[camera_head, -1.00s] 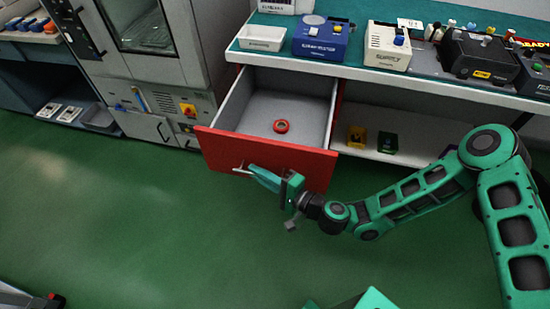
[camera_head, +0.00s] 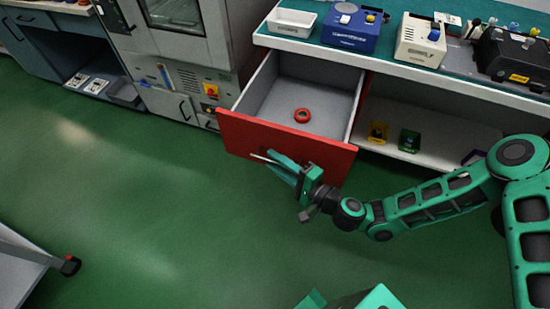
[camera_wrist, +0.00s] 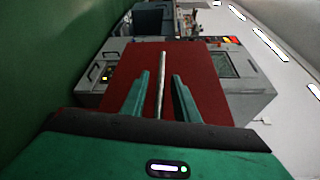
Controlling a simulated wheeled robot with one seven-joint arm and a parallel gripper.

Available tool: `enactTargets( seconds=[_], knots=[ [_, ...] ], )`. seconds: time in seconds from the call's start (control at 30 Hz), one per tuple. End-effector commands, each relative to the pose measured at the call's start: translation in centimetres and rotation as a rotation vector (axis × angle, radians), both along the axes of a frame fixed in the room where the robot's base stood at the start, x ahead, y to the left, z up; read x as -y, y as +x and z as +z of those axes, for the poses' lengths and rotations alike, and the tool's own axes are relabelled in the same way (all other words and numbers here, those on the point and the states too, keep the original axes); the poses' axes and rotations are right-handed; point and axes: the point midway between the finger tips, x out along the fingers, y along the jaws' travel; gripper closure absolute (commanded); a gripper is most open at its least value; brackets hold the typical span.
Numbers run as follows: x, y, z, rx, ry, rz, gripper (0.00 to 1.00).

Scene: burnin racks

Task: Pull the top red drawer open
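The top red drawer (camera_head: 285,145) is pulled well out from under the teal-topped bench. A red ring (camera_head: 302,115) lies on its grey floor. The drawer's pale bar handle (camera_head: 262,158) is on the outside of the red front. My gripper (camera_head: 274,160) is in front of the drawer, at the handle. In the wrist view the red front (camera_wrist: 207,90) fills the middle. There the handle (camera_wrist: 161,85) lies between the two teal fingers of my gripper (camera_wrist: 161,80), with a visible gap on each side. The gripper is open around the handle.
A white tray (camera_head: 291,22), a blue device (camera_head: 352,28) and a cream device (camera_head: 420,40) stand on the bench. A yellow item (camera_head: 378,131) and a dark green item (camera_head: 409,140) lie on the lower shelf. A grey oven cabinet (camera_head: 180,60) stands left.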

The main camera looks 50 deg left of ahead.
Motion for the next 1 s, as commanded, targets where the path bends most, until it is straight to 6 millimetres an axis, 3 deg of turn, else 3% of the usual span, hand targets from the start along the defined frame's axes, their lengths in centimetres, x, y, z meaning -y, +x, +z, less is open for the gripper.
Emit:
enactTargets(
  seconds=[0.5,0.7,1.0],
  knots=[
    [8.5,1.2,0.6,-0.004,-0.002,-0.001,0.72],
    [10.0,1.3,0.6,-0.003,-0.001,0.0,0.72],
    [10.1,1.3,0.7,-0.002,-0.001,0.001,0.72]
  ],
)
